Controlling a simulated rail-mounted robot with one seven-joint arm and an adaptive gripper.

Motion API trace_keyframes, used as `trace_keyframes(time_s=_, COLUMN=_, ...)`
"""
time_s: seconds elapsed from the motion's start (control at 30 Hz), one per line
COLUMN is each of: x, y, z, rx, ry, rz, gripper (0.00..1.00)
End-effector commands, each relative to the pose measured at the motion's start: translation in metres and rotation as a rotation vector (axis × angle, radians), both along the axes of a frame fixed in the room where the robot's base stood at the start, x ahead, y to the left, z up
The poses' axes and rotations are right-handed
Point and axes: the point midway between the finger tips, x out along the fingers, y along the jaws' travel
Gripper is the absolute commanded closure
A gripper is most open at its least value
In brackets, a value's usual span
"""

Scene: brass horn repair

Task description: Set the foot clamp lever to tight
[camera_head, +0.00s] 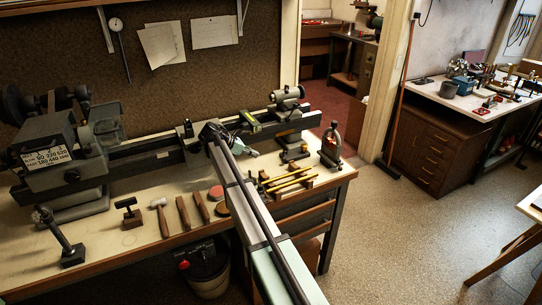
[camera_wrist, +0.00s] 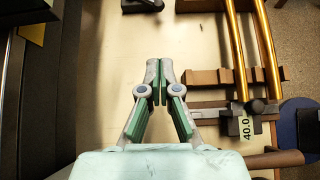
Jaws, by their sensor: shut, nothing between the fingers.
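My gripper (camera_wrist: 159,68) is shut and empty over the pale bench top in the wrist view, its fingertips together. In the head view my gripper (camera_head: 250,152) shows small beyond the end of my arm, in front of the lathe bed. A dark piece (camera_wrist: 142,5) lies beyond the fingertips at the top edge of the wrist view, apart from them and partly cut off. In the head view a dark foot-like piece (camera_head: 294,154) sits on the bench below the tailstock (camera_head: 288,95). I cannot make out which part is the foot clamp lever, or its setting.
A mallet (camera_head: 159,216) and other hand tools lie along the bench front. The lathe bed (camera_head: 150,152) runs behind.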

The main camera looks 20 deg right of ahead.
Motion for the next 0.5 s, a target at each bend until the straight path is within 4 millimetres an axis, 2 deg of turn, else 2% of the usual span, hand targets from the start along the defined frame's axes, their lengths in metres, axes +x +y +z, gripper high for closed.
trace_keyframes(time_s=0.5, x=-0.0001, y=-0.0027, z=-0.0018, rx=0.000, ry=0.001, rz=-0.001, gripper=1.00)
